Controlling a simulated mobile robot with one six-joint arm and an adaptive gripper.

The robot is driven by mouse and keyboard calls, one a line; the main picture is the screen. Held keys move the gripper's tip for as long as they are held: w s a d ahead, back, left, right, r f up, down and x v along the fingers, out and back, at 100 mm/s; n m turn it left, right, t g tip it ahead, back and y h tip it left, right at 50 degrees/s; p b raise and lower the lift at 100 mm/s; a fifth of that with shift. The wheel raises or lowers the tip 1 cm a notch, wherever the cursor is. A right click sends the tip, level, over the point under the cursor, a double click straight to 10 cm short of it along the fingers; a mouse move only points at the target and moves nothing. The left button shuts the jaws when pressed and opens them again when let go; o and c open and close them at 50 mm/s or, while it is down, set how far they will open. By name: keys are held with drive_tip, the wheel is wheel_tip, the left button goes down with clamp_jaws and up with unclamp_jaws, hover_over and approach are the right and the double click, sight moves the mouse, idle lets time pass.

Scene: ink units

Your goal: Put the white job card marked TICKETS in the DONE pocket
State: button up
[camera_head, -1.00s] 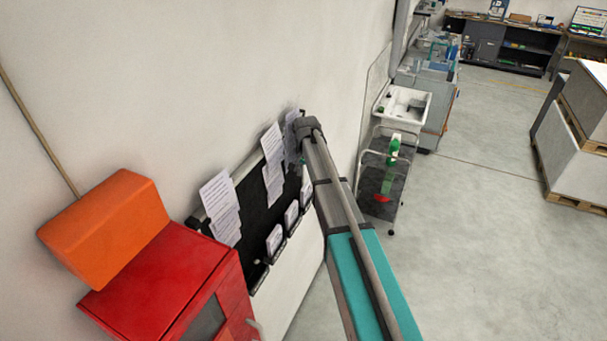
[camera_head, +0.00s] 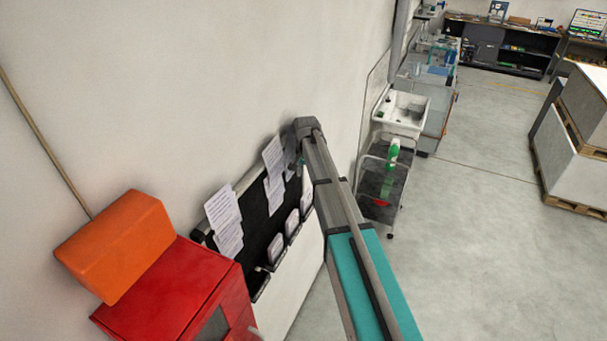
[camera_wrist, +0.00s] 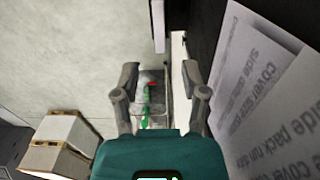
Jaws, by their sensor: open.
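A black board (camera_head: 254,214) on the wall carries several white printed cards, among them a left one (camera_head: 224,216) and a middle one (camera_head: 273,160). Small pockets with white cards (camera_head: 276,247) line its lower edge. No TICKETS or DONE marking is readable, so I cannot tell which card or pocket is which. In the wrist view my gripper (camera_wrist: 160,80) is open and empty, beside the board. Large white sheets (camera_wrist: 245,75) with text such as "cover" and "side" stand close to its right finger. In the head view my arm hides the gripper and the board's far end.
A red cabinet (camera_head: 180,290) with an orange box (camera_head: 117,245) on top stands at the near left. A cart (camera_head: 383,175) with a green bottle and a white sink (camera_head: 402,108) are beyond the board. Pallet stacks (camera_head: 578,140) stand right. The floor between is clear.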

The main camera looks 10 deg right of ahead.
idle(0.3)
drive_tip(key=shift+s, duration=0.3)
drive_tip(key=s+n, duration=0.7)
drive_tip(key=s, duration=2.1)
drive_tip(key=shift+s+a, duration=0.3)
drive_tip(key=shift+s, duration=0.1)
